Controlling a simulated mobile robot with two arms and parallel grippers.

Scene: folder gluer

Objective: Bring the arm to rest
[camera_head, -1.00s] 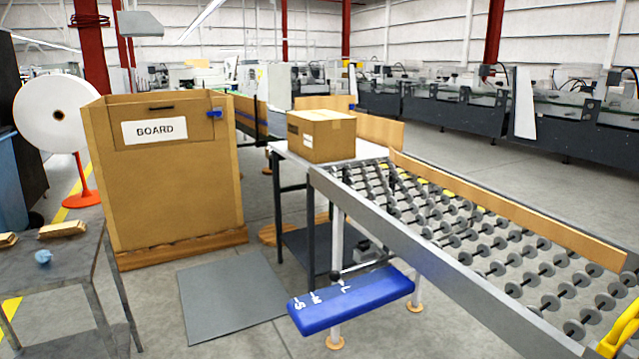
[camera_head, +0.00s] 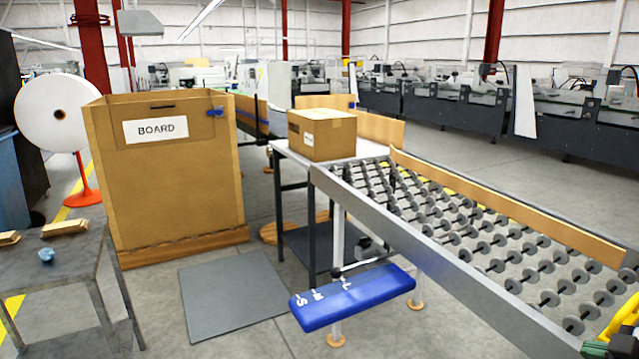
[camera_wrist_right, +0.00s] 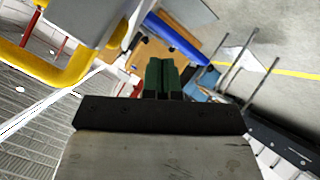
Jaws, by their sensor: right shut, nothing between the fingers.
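My right gripper (camera_wrist_right: 161,75) shows in the wrist view as two green fingers side by side on a dark mount. The fingers are shut together with nothing between them. They are in the air and appear to touch nothing. In the head view, only a small dark part, likely of my right arm or gripper, shows at the bottom right corner beside the yellow bent bar. My left gripper is in neither view.
The roller conveyor (camera_head: 440,265) runs along the right. A cardboard box (camera_head: 322,134) sits at its far end. A yellow bar (camera_wrist_right: 70,73) is close left of the gripper. The BOARD bin (camera_head: 165,190) stands left.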

